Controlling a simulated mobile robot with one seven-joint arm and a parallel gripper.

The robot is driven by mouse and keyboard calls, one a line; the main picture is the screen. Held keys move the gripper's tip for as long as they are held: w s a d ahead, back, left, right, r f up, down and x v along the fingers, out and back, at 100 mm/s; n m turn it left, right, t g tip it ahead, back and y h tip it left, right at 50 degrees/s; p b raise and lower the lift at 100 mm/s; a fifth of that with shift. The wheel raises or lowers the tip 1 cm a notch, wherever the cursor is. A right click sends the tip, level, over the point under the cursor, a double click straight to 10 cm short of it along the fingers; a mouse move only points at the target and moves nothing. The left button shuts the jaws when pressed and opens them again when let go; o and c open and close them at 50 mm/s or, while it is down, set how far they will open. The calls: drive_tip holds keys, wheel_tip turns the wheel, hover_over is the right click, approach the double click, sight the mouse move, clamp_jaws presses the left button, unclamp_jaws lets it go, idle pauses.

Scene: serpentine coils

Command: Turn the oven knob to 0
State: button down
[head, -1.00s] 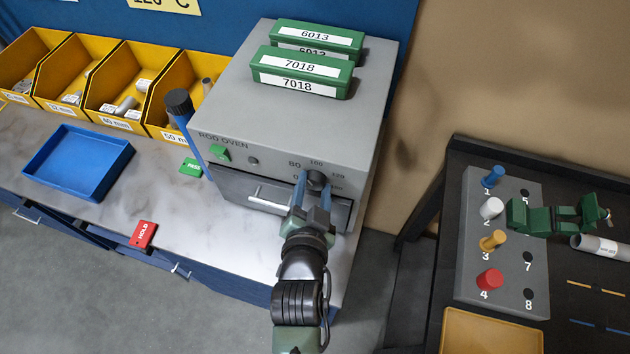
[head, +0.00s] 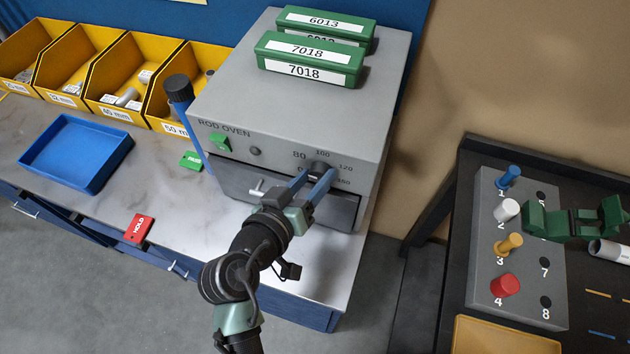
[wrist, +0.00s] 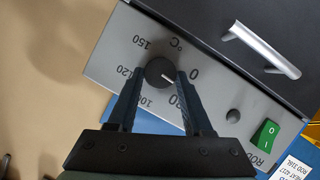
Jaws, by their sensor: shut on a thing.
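The oven knob (head: 320,167) is a dark round dial on the front of the grey rod oven (head: 225,95), at the right of its panel. My gripper (head: 316,178) is shut on the knob, one blue finger on each side. In the wrist view the dark knob (wrist: 158,73) sits between my fingertips (wrist: 160,76). Its short white mark points roughly toward the 0, slightly to the 80 side. The printed 0, 120 and 150 are readable there; a finger partly hides other scale numbers.
Two green boxes (head: 308,60) lie on the oven. A drawer handle (wrist: 262,50) and green switch (wrist: 264,135) are near the knob. A blue tray (head: 75,152), yellow bins (head: 110,80) and red HOLD tag (head: 138,229) are left. A rack of pegs (head: 515,250) is right.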

drive_tip(key=n+h+b, duration=0.1)
drive_tip(key=n+h, duration=0.1)
drive_tip(key=n, duration=0.1)
drive_tip(key=shift+a+f+b, duration=0.2)
drive_tip(key=shift+f+b, duration=0.1)
drive_tip(key=shift+b, duration=0.1)
drive_tip(key=shift+n+h+b, duration=0.45)
drive_tip(key=shift+n+h, duration=0.15)
drive_tip(key=shift+n, duration=0.3)
drive_tip(key=shift+c, duration=1.5)
unclamp_jaws()
drive_tip(key=b+v, duration=0.3)
drive_tip(key=v, duration=1)
